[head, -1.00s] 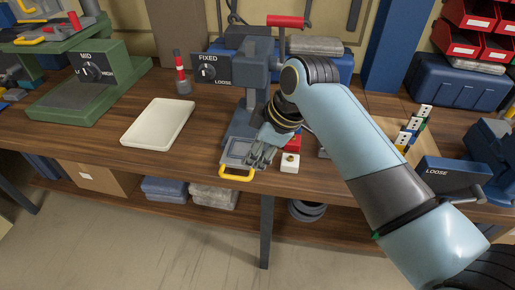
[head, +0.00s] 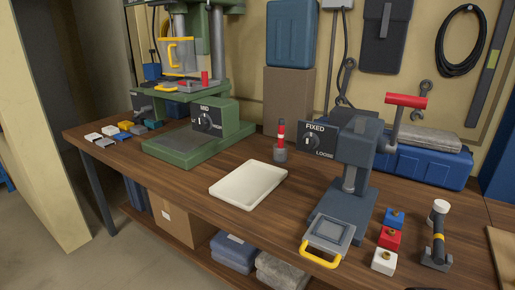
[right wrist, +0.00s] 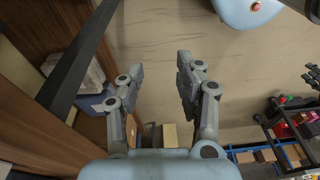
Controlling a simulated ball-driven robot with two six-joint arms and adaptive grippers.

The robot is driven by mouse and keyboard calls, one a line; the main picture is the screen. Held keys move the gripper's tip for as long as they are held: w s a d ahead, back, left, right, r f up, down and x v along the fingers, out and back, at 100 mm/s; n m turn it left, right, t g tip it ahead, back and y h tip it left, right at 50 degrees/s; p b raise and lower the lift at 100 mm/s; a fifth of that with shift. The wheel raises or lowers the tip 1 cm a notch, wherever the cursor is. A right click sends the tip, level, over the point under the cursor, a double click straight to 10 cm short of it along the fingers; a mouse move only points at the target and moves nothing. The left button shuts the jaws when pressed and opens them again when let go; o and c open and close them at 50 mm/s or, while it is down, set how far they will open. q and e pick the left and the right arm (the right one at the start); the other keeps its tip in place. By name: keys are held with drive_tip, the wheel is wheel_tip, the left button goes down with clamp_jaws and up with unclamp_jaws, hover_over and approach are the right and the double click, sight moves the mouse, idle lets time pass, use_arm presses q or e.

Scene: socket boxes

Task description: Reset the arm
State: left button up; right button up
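My right gripper (right wrist: 187,85) shows in the right wrist view with its two fingers apart. Nothing is between them, and the floor lies beyond. Neither of my arms shows in the head view, so my left gripper is out of view.
The wooden workbench holds a green machine (head: 190,145) with a MID dial, a cream tray (head: 248,184), a blue-grey press (head: 348,190) marked FIXED and LOOSE, and blue, red (head: 389,238) and white (head: 384,261) socket boxes. A bench leg (right wrist: 78,60) is near my right gripper.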

drive_tip(key=s+d+f+m+h+b, duration=0.1)
drive_tip(key=s+d+f+m+b, duration=0.1)
drive_tip(key=s+f, duration=0.8)
drive_tip(key=s+d+f+m+b, duration=0.3)
drive_tip(key=s+d+f+m, duration=0.1)
drive_tip(key=s+f, duration=0.6)
drive_tip(key=s+d+f+m+h+b, duration=0.1)
drive_tip(key=s+d+f+m+b, duration=0.2)
drive_tip(key=s+f, duration=0.8)
drive_tip(key=shift+s+d+m+h, duration=0.3)
drive_tip(key=shift+s+d+m, duration=0.15)
drive_tip(key=shift+m, duration=0.25)
drive_tip(key=shift+f, duration=0.1)
drive_tip(key=shift+s+a, duration=0.1)
drive_tip(key=shift+s, duration=0.05)
